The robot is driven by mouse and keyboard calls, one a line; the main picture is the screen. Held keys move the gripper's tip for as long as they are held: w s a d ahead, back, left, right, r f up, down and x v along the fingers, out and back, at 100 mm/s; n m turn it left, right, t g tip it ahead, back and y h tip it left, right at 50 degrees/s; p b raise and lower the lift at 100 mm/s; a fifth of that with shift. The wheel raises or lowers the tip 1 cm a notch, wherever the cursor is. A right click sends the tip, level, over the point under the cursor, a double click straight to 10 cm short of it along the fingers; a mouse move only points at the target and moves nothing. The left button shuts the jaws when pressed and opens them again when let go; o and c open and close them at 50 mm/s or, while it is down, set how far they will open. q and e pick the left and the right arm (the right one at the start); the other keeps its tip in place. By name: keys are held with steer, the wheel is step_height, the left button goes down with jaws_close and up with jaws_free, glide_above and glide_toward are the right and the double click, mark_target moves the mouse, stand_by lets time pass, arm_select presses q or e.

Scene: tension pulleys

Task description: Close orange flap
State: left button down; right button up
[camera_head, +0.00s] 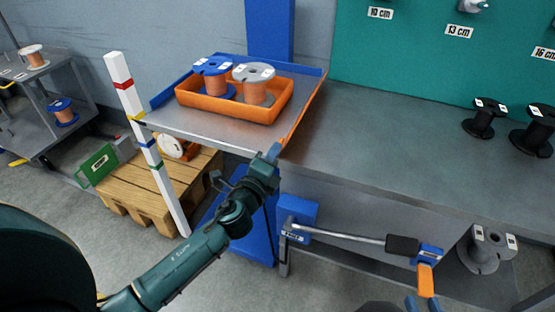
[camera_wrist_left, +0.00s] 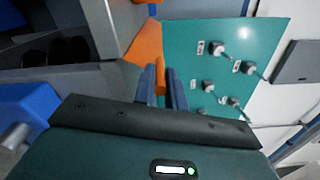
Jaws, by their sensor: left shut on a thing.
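The orange flap (camera_head: 304,108) runs as a narrow strip along the right edge of the metal platform, between the platform and the grey bench. My left gripper (camera_head: 273,152) is at the flap's near end and is shut on it. In the left wrist view the orange piece (camera_wrist_left: 161,73) sits between the two fingers of my left gripper (camera_wrist_left: 161,88). The flap's exact tilt is hard to tell.
An orange tray (camera_head: 238,106) with a blue-topped spool (camera_head: 212,75) and a grey-topped spool (camera_head: 254,82) stands on the platform (camera_head: 190,122). Black spools (camera_head: 484,118) stand on the right; the bench middle is clear.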

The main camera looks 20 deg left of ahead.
arm_select(q)
steer(key=shift+a+n, duration=0.65)
steer(key=shift+n, duration=0.7)
steer(key=shift+a+n, duration=0.6)
steer(key=shift+n, duration=0.75)
steer(key=c, duration=1.5)
jaws_free()
steer(key=shift+o, duration=0.2)
